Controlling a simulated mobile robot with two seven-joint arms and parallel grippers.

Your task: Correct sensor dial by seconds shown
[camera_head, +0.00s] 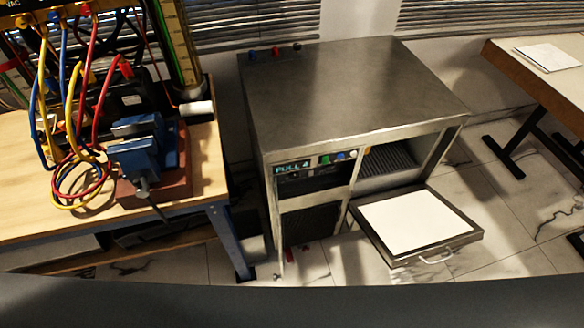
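A grey metal cabinet (350,85) stands in the middle. A small lit display (292,169) on its front seems to read "FULL" and a further character that may be a 4. Small coloured knobs or buttons (338,156) sit right of the display, too small to tell any setting. Small red, blue and dark knobs (276,51) sit at the cabinet's top back left edge. I cannot make out a sensor dial or a count of seconds for certain. Neither of my grippers is in view.
A wooden workbench (200,165) at left holds a blue vise (140,150) and coloured cables (75,175). A flap or drawer with a white top (415,220) juts from the cabinet's lower right. Another table (530,75) with paper (548,57) stands at right. Marble floor lies between.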

